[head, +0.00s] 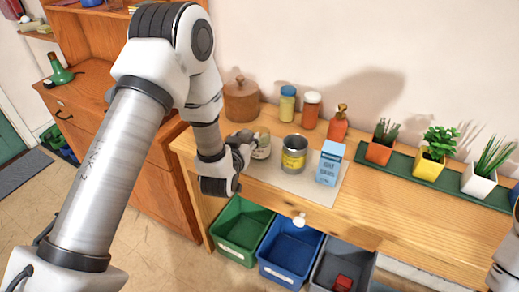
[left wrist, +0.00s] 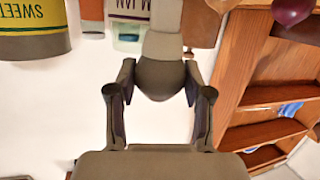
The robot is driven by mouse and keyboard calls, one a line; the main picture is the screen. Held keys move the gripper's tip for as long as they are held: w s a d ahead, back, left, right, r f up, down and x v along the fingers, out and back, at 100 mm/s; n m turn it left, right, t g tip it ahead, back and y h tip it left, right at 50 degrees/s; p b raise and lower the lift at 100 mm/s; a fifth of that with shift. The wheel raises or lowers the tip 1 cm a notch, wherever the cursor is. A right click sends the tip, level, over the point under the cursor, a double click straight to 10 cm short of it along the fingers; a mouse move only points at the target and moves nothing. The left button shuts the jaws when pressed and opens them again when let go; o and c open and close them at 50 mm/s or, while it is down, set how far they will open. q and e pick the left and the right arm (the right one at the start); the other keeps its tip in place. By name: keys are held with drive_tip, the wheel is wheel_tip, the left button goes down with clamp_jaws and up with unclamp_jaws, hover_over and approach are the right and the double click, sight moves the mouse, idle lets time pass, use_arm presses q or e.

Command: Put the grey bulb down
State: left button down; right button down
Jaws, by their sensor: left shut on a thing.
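My right gripper is not in view.
A yellow-labelled can (head: 293,155) and a blue carton (head: 330,164) stand on a pale mat (head: 283,182). Jars and a bottle (head: 338,126) stand behind. Green (head: 240,229), blue (head: 289,251) and grey bins (head: 342,266) stand below the front edge.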

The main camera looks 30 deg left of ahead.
sight(261, 147)
use_arm(q)
drive_tip(key=d+f+p, duration=0.1)
drive_tip(key=d, duration=0.1)
drive_tip(key=d+f+p, duration=0.1)
drive_tip(key=d+f, duration=0.1)
drive_tip(key=shift+w+f, duration=0.15)
drive_tip(key=shift+w+a+f, duration=0.1)
drive_tip(key=shift+f, duration=0.2)
drive_tip(key=shift+f+b, duration=0.1)
drive_tip(key=shift+b, duration=0.2)
drive_tip(key=c, duration=0.9)
unclamp_jaws()
drive_tip(key=o, duration=0.4)
drive_tip(key=shift+o, duration=0.2)
